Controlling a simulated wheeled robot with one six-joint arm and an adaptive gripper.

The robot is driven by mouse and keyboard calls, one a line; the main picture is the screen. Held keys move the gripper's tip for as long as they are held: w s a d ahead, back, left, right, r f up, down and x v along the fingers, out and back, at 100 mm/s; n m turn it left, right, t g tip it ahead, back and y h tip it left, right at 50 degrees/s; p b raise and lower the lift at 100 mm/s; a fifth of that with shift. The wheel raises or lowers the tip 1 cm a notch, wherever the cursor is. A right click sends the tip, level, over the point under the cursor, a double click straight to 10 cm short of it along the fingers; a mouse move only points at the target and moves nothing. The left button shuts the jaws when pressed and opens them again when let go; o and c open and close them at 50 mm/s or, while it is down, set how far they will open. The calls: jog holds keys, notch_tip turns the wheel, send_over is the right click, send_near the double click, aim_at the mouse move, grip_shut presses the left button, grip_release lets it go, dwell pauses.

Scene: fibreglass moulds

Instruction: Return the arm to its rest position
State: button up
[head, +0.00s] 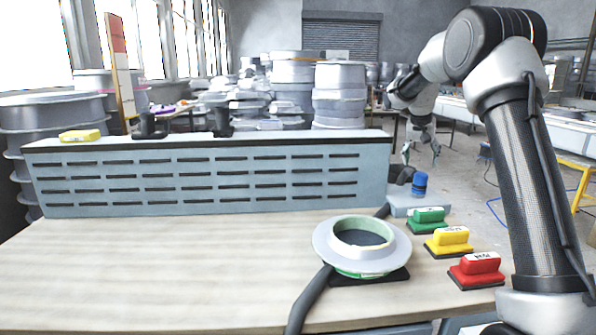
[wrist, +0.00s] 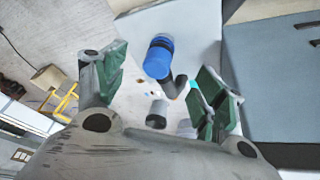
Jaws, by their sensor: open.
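My gripper (head: 422,148) hangs at the end of my raised arm on the right side of the head view, above and behind the blue-capped object (head: 420,184). Its fingers point down and are spread apart with nothing between them. In the wrist view my gripper (wrist: 162,75) shows two green-padded fingers wide open. The blue-capped object (wrist: 158,57) appears beyond the fingertips, apart from them. My arm is bent at a high elbow, clear of the table.
A wooden table (head: 170,270) bears a slotted grey-blue panel (head: 210,178), a round flanged mould (head: 325,240), and green (head: 428,220), yellow (head: 449,241) and red (head: 476,269) handled blocks. A yellow block (head: 80,136) lies on the panel's top. The left tabletop is clear.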

jog(key=s+a+r+n+y, duration=0.1)
jog(key=s+a+n, duration=0.1)
jog(key=s, duration=1.3)
jog(key=s+a+n+t+y, duration=0.1)
jog(key=s+a, duration=0.3)
jog(key=s, duration=1.2)
jog(key=s+a+r+n+y, duration=0.1)
jog(key=s+a+n, duration=0.2)
jog(key=s, duration=1.3)
jog(key=shift+s+a+r, duration=0.15)
jog(key=shift+a+r, duration=0.05)
jog(key=shift+r, duration=0.15)
jog(key=shift+o, duration=0.2)
